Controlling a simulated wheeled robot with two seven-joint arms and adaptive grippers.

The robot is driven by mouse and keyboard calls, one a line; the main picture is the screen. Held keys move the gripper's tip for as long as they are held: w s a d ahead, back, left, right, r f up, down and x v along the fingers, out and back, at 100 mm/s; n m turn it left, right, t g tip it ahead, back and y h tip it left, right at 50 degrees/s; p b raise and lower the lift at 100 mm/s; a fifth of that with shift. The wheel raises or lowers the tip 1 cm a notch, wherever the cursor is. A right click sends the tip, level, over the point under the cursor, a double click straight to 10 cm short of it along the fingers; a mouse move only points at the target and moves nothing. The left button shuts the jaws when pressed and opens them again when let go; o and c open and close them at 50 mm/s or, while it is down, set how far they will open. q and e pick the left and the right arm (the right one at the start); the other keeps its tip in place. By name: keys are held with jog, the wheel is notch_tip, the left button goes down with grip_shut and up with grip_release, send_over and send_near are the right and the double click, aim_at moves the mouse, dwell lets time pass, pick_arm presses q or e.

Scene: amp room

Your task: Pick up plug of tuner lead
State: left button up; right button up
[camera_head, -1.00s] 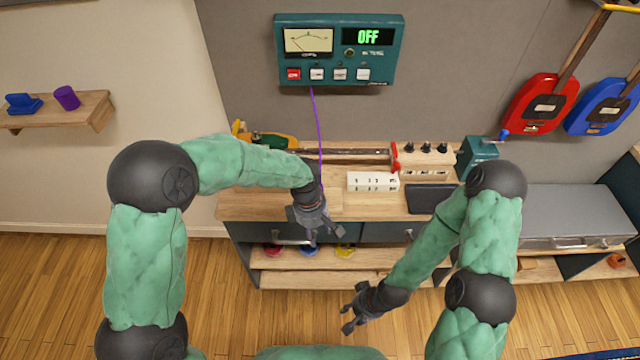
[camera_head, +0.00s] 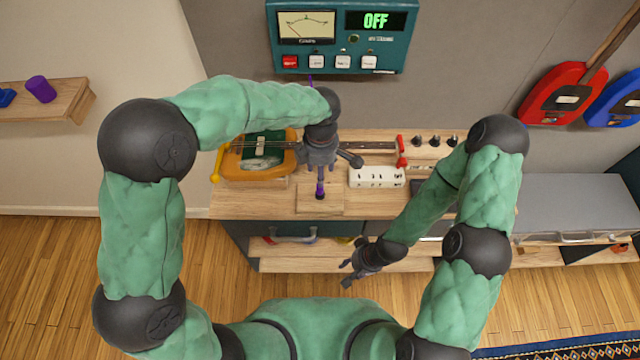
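The tuner lead's plug (camera_head: 320,189), purple with a dark end, shows just below my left gripper, over a small wooden board (camera_head: 308,204) on the bench. My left gripper (camera_head: 322,170) is above the plug with its fingers spread; contact between them cannot be made out. The purple lead (camera_head: 310,79) leaves the bottom of the teal tuner (camera_head: 341,64), which reads OFF; my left arm hides most of the lead. My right gripper (camera_head: 347,273) is open and empty, low in front of the bench.
A white block (camera_head: 377,177) and a red-handled unit (camera_head: 402,152) stand right of the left gripper. A yellow-orange guitar body (camera_head: 236,168) lies to its left. Red (camera_head: 548,94) and blue (camera_head: 617,104) guitars hang at the right. A wall shelf (camera_head: 62,103) is at far left.

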aim_at(320, 190)
pick_arm(q)
notch_tip(320, 190, down, 4)
jog(key=shift+f+b, duration=0.1)
jog(key=shift+b, duration=0.25)
notch_tip(320, 190, down, 5)
jog(key=shift+a+b, duration=0.1)
jog(key=shift+b, duration=0.65)
grip_shut()
